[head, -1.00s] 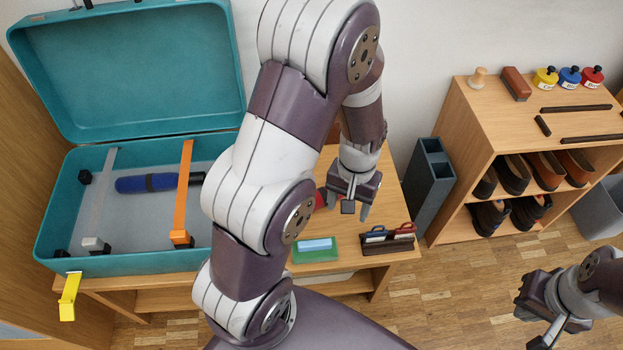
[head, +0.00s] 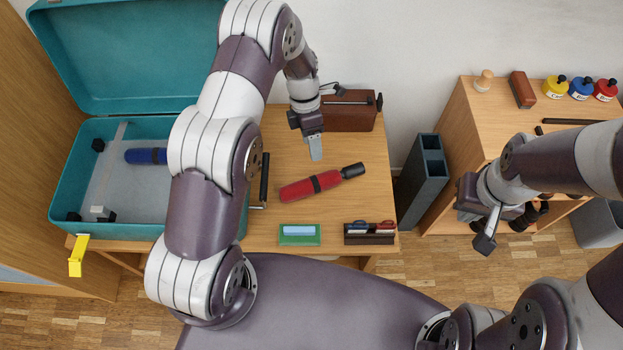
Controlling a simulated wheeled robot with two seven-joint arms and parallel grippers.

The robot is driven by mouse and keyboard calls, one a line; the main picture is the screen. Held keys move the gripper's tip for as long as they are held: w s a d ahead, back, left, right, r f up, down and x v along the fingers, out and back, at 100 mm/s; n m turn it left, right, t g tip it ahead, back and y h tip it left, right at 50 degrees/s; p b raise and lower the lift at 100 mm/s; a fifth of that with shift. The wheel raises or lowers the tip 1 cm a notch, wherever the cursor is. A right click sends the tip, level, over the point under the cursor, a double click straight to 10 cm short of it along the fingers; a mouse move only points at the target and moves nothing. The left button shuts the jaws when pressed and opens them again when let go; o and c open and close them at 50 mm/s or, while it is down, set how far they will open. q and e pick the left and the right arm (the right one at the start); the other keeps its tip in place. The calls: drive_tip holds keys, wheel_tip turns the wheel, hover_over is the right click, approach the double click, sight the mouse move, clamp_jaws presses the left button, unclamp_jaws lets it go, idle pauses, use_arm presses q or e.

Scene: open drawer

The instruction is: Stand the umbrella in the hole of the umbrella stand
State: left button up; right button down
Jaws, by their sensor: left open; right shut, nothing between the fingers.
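A folded red umbrella (head: 310,187) with a black band and black handle lies on the wooden table (head: 373,205), its handle toward the right. A folded blue umbrella (head: 146,156) lies in the open teal suitcase, partly hidden by my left arm. The dark grey umbrella stand (head: 420,190) stands right of the table, with two square openings visible in its top. My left gripper (head: 315,148) is open and empty over the table, behind the red umbrella and apart from it. My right gripper (head: 484,238) is shut and empty, right of the stand, in front of the shelf.
The teal suitcase (head: 66,190) fills the table's left. A brown box (head: 348,114) stands at the back. A green tray (head: 299,240) and a dark holder (head: 369,238) sit at the front edge. A wooden shelf (head: 452,160) stands right of the stand.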

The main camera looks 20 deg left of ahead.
sight(317, 177)
use_arm(q)
drive_tip(key=shift+n, duration=0.5)
drive_tip(key=b+x, duration=0.2)
drive_tip(key=x, duration=1)
drive_tip(key=shift+d+f+b, duration=0.1)
drive_tip(key=shift+f+b, duration=0.2)
drive_tip(key=shift+f, duration=0.1)
drive_tip(key=c, duration=1.1)
drive_tip(key=shift+c, duration=0.2)
drive_tip(key=shift+r, duration=0.2)
